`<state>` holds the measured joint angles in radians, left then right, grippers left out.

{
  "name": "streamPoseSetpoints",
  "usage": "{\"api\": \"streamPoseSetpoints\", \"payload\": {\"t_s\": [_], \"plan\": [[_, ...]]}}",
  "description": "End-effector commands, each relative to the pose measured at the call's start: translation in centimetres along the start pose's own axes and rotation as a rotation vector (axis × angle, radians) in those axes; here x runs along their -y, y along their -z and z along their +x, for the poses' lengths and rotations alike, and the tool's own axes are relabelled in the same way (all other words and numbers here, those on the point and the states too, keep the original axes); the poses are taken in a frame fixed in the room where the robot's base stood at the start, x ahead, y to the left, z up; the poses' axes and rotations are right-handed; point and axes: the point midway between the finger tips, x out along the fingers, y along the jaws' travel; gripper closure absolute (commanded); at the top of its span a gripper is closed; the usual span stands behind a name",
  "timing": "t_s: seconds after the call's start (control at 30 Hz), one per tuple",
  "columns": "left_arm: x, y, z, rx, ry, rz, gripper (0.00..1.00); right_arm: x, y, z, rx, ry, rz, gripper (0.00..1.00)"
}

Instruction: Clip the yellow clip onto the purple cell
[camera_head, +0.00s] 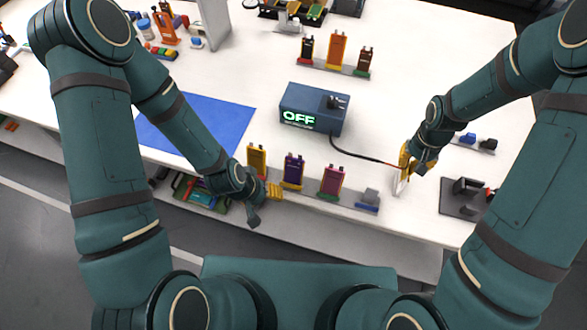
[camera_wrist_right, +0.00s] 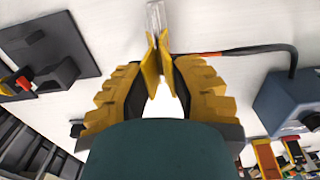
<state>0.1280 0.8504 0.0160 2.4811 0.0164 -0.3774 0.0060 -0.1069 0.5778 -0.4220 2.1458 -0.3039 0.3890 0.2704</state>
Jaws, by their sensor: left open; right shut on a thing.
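The purple cell (camera_head: 293,171) stands upright in a front row, between a yellow cell (camera_head: 257,160) and a pink cell (camera_head: 331,182). My right gripper (camera_head: 404,160) is right of this row, apart from the purple cell. In the right wrist view the gripper (camera_wrist_right: 158,90) is shut on the yellow clip (camera_wrist_right: 150,68), two yellow plates with a cable joining them. The clip's tip meets a clear upright piece (camera_wrist_right: 155,18); whether it grips it I cannot tell. My left gripper (camera_head: 270,192) is open and empty, just in front of the yellow and purple cells.
A blue-grey box (camera_head: 313,110) reading OFF stands behind the row; its black cable (camera_head: 355,154) runs to the clip. A dark fixture (camera_head: 466,196) sits right. More cells (camera_head: 336,50) stand behind. A blue mat (camera_head: 200,125) lies left.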

Motion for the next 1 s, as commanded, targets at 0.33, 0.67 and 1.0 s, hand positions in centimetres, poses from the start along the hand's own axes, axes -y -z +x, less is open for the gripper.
{"api": "streamPoseSetpoints", "payload": {"t_s": [0.33, 0.67, 1.0], "plan": [[-0.4, 0.1, -1.1, 0.0, 0.0, 0.0, 0.45, 0.0, 0.0, -1.5, 0.0, 0.0, 0.0, 1.0], [-0.8, 0.3, -2.1, 0.0, 0.0, 0.0, 0.45, 0.0, 0.0, -3.0, 0.0, 0.0, 0.0, 1.0], [-1.2, 0.4, -3.1, 0.0, 0.0, 0.0, 0.45, 0.0, 0.0, -4.4, 0.0, 0.0, 0.0, 1.0]]}}
